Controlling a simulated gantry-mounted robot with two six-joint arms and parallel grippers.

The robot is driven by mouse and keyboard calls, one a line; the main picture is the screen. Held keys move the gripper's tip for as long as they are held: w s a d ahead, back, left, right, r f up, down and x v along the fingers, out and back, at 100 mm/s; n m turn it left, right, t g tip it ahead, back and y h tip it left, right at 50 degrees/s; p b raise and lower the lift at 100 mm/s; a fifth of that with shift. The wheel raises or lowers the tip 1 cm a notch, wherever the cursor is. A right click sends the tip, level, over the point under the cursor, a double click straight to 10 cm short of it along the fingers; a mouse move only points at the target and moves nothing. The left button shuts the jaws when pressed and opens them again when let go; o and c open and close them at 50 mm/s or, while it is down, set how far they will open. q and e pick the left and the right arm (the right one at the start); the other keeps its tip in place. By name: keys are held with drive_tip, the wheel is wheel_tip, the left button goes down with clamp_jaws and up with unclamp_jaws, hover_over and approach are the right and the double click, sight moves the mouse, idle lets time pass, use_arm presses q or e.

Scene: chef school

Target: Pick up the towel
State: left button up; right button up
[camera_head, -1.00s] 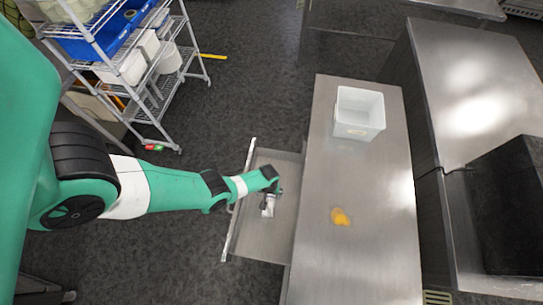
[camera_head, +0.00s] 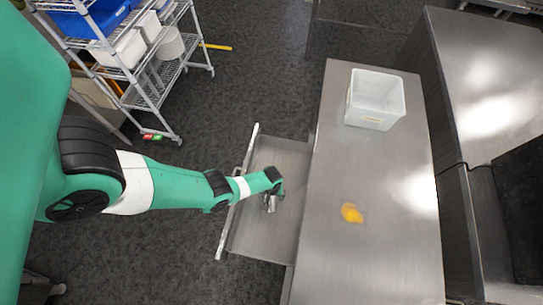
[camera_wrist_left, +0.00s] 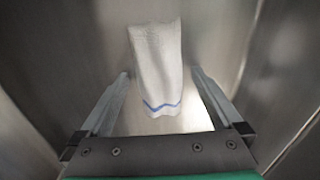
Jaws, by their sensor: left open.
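The towel (camera_wrist_left: 157,60) is white with a blue stripe near its lower end, and it lies in the open metal drawer (camera_head: 262,242). In the left wrist view it lies between and beyond my two fingers, with a visible gap on each side at the fingertips. My left gripper (camera_wrist_left: 160,73) is open and empty, pointing down into the drawer. In the head view my left gripper (camera_head: 271,202) is over the middle of the drawer and hides most or all of the towel. My right gripper is not in view.
A steel counter (camera_head: 375,260) adjoins the drawer on the right. It carries a white bin (camera_head: 376,100) and a small yellow object (camera_head: 351,213). A wire shelf rack (camera_head: 150,85) stands at upper left. The drawer's front rail (camera_head: 236,195) rises beneath my forearm.

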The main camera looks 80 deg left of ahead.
use_arm(q)
drive_tip(key=shift+r, duration=0.1)
drive_tip(key=c, duration=1.4)
drive_tip(key=shift+o, duration=0.2)
wheel_tip(320, 180, up, 10)
drive_tip(key=p, duration=1)
